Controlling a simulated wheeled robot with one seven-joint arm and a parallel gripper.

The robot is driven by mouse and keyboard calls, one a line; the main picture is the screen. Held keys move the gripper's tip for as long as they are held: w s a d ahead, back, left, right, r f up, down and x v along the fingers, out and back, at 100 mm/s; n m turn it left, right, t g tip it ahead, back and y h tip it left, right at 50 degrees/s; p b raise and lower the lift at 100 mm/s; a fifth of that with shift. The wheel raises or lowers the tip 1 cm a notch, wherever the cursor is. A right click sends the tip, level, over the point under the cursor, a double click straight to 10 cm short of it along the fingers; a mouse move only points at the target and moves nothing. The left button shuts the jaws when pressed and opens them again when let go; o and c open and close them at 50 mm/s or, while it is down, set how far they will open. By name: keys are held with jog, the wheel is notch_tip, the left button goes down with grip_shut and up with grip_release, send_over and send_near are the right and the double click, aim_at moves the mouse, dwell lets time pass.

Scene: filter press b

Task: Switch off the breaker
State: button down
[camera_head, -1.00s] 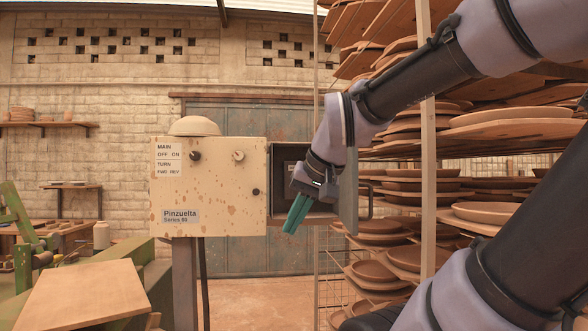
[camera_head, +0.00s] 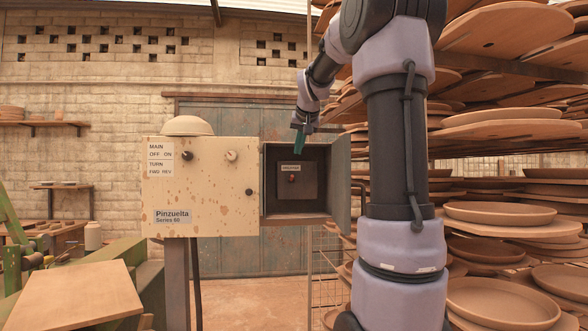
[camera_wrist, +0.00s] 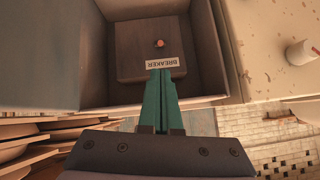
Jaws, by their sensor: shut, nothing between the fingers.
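The breaker (camera_head: 297,181) is a dark panel with a small reddish toggle (camera_head: 292,178) and a white label, set inside an open grey box on the right of the control cabinet. It also shows upside down in the wrist view (camera_wrist: 132,50), where the label reads BREAKER and the toggle (camera_wrist: 160,43) is a small orange-brown knob. My gripper (camera_head: 298,151) has teal fingers, shut and empty, pointing down near the top edge of the box. In the wrist view the fingertips (camera_wrist: 160,72) overlap the label's lower edge; contact cannot be told. Which way the toggle is set is unclear.
The beige cabinet (camera_head: 200,190) with knobs stands left of the box. The box's open door (camera_head: 340,180) stands on the right. Racks of clay plates (camera_head: 500,213) fill the right side. A wooden board (camera_head: 75,295) lies at front left.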

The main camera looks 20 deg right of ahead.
aim_at(294, 167)
jog(key=shift+w+d+r, duration=0.1)
jog(key=shift+w+d, duration=0.05)
jog(key=x, duration=1)
jog(key=shift+t, duration=0.3)
dwell(0.3)
